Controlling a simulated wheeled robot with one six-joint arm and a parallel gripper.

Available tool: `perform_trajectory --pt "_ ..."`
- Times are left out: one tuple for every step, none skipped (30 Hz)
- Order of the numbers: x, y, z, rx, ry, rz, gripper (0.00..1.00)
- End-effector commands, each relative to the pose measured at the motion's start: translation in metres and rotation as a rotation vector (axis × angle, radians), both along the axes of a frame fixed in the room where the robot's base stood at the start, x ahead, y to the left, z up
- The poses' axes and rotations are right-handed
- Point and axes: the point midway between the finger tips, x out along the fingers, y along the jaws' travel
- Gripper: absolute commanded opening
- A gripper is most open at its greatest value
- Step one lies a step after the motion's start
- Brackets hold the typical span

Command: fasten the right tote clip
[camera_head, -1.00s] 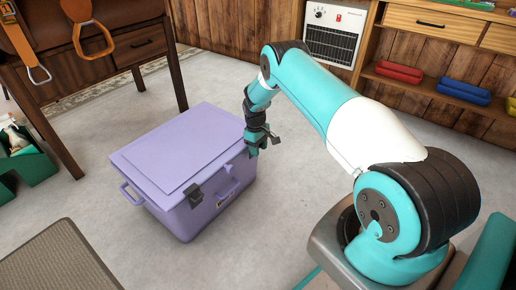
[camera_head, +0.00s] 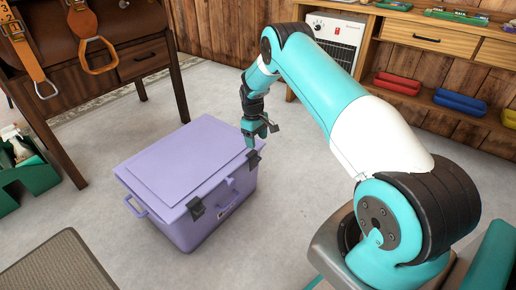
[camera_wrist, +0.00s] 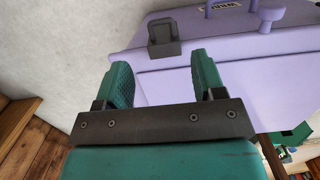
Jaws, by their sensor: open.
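The lilac tote (camera_head: 180,165) stands on the floor with its lid down. The right tote clip (camera_head: 254,159) is a dark latch at the right end of its front edge. It also shows in the wrist view (camera_wrist: 164,38), just beyond my fingertips; I cannot tell whether it is fastened. The left clip (camera_head: 196,208) sits on the same front edge. My gripper (camera_head: 256,141) is above the lid's right corner, close to the right clip. In the wrist view my gripper (camera_wrist: 163,70) is open and empty, its fingers apart, with the clip roughly between and ahead of them.
A wooden stand with straps (camera_head: 100,45) is at the back left. A green caddy (camera_head: 28,180) stands at the far left. A grey mat (camera_head: 58,265) is at the front left. A heater (camera_head: 333,40) and a wooden shelf unit (camera_head: 447,40) stand behind. Floor right of the tote is clear.

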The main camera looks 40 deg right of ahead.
Motion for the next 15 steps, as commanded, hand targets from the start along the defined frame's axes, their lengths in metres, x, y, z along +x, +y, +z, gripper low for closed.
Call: perform_trajectory --pt "0.001 0.000 0.017 -0.001 -0.001 0.000 0.63" --pt "0.002 0.001 0.023 0.000 0.000 0.000 0.63" --pt "0.003 0.001 0.032 -0.001 -0.001 0.000 0.63" --pt "0.003 0.001 0.037 -0.001 -0.001 0.000 0.63" --pt "0.004 0.001 0.042 0.000 0.000 0.000 0.63" --pt "0.004 0.001 0.048 0.000 0.000 0.000 0.63" --pt "0.005 0.001 0.051 0.000 0.000 0.000 0.63" --pt "0.005 0.001 0.055 0.000 0.000 0.000 0.63" --pt "0.006 0.001 0.058 0.000 0.000 -0.001 0.63" --pt "0.006 0.001 0.060 0.000 0.001 -0.001 0.63" --pt "0.006 0.001 0.062 0.000 0.001 -0.001 0.63" --pt "0.006 0.002 0.064 0.000 0.001 -0.001 0.63" --pt "0.006 0.002 0.064 0.000 0.001 -0.001 0.63" --pt "0.006 0.002 0.065 0.000 0.001 -0.001 0.63" --pt "0.006 0.002 0.065 0.000 0.001 -0.001 0.63"
